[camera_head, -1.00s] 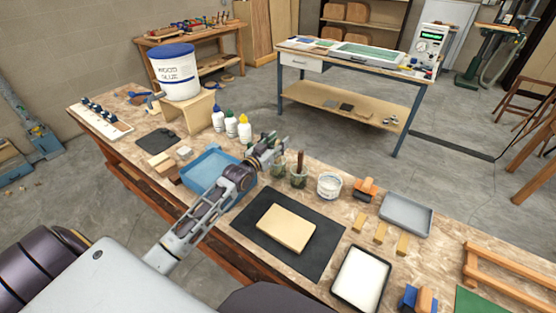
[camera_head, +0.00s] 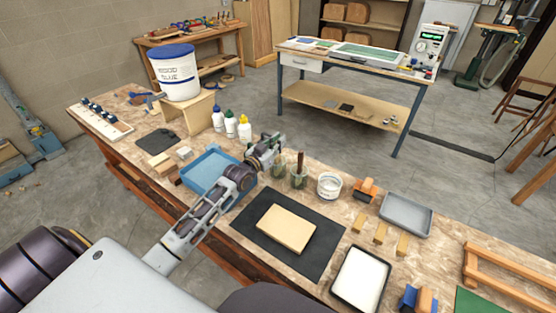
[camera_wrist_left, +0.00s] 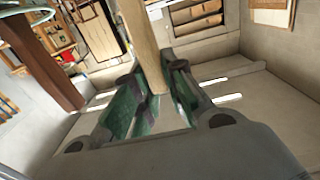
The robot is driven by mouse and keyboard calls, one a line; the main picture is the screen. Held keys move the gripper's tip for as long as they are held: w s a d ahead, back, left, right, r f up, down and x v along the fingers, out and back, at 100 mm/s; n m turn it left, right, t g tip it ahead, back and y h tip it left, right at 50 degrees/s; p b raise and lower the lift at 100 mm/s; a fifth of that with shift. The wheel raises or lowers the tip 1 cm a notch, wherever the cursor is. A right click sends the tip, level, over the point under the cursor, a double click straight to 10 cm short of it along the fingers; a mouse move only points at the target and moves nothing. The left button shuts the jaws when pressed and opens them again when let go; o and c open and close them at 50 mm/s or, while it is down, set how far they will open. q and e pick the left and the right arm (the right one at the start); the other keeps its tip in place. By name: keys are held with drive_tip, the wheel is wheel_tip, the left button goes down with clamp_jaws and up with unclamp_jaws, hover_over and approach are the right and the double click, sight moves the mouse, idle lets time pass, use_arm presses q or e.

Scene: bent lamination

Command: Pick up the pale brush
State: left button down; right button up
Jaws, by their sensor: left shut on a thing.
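The pale brush (camera_wrist_left: 148,45) shows in the left wrist view as a light wooden handle standing between the fingers. My left gripper (camera_wrist_left: 152,92) is shut on this handle with its green pads on either side. In the head view my left gripper (camera_head: 276,146) is just above and behind the near-left glass jar (camera_head: 279,169) and hides most of the pale brush. The brush's lower end is not visible. A dark brown brush (camera_head: 300,160) stands in the neighbouring glass jar (camera_head: 298,181); its handle shows at the left of the wrist view (camera_wrist_left: 45,62). My right gripper is not in view.
A white tub (camera_head: 329,186) stands right of the jars. Glue bottles (camera_head: 244,129) and a blue tray (camera_head: 207,168) are to the left. A pale board (camera_head: 287,229) lies on a black mat (camera_head: 250,228) in front. A grey tray (camera_head: 406,214) is farther right.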

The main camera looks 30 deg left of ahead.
use_arm(q)
drive_tip(key=shift+r, duration=0.15)
drive_tip(key=shift+r, duration=4.9)
